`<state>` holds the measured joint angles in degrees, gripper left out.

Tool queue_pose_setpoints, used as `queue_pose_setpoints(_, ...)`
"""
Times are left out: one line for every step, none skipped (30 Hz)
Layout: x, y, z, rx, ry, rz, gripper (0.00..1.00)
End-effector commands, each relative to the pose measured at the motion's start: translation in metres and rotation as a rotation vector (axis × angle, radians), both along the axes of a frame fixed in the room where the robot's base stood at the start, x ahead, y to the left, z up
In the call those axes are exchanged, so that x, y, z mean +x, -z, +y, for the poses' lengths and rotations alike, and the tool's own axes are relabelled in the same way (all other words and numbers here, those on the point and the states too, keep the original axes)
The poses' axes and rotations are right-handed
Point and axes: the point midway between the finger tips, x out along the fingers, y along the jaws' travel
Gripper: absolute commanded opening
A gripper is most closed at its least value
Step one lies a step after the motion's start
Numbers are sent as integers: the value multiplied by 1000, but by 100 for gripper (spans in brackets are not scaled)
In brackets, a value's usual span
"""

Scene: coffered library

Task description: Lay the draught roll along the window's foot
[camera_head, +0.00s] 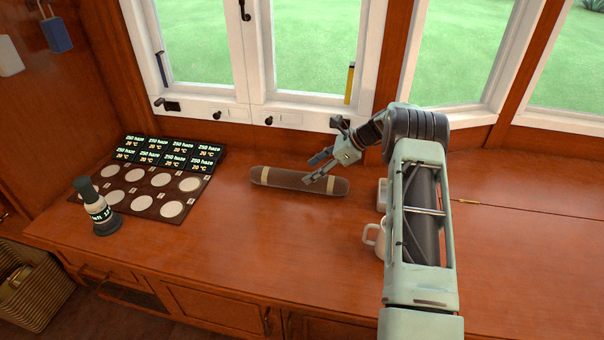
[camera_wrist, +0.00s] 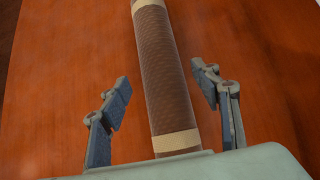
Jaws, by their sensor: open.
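The draught roll (camera_head: 285,179) is a long brown cylinder with a pale band near each end. It lies on the wooden counter, a little in front of the window (camera_head: 290,115) and roughly parallel to its foot, with a strip of bare counter between. My gripper (camera_head: 317,170) is open over the right part of the roll. In the wrist view the roll (camera_wrist: 165,75) runs between the two spread fingers of my gripper (camera_wrist: 165,92), with a gap on each side. The roll's near end is hidden behind the gripper body there.
A dark panel with pale discs and small displays (camera_head: 125,195) lies left of the roll. A white mug (camera_head: 374,238) is partly hidden behind my arm. The counter in front of the roll (camera_head: 250,240) is clear.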

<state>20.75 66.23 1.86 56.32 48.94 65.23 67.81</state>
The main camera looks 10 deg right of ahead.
Motion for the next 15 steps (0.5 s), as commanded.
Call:
queue_pose_setpoints(-3, -11, -8, 0, 1, -1, 57)
queue_pose_setpoints(-4, -15, -12, 0, 2, -1, 57)
queue_pose_setpoints(-6, -19, -16, 0, 2, -1, 57)
queue_pose_setpoints(-8, -22, -19, 0, 1, 0, 57)
queue_pose_setpoints(-9, -25, -21, 0, 1, 1, 57)
queue_pose_setpoints(-10, -28, -24, 1, 0, 1, 57)
queue_pose_setpoints(-11, -30, -26, 0, 1, 1, 57)
queue_pose_setpoints(-12, -32, -28, 0, 1, 1, 57)
queue_pose_setpoints(-13, -33, -30, 0, 1, 1, 57)
queue_pose_setpoints(-13, -34, -31, 0, 1, 1, 57)
queue_pose_setpoints(-14, -35, -32, 0, 1, 1, 57)
queue_pose_setpoints(-14, -35, -33, 1, 0, 1, 57)
queue_pose_setpoints(-14, -36, -33, 1, 0, 1, 57)
queue_pose_setpoints(-14, -36, -33, 1, 0, 1, 57)
queue_pose_setpoints(-14, -35, -33, 1, 0, 1, 57)
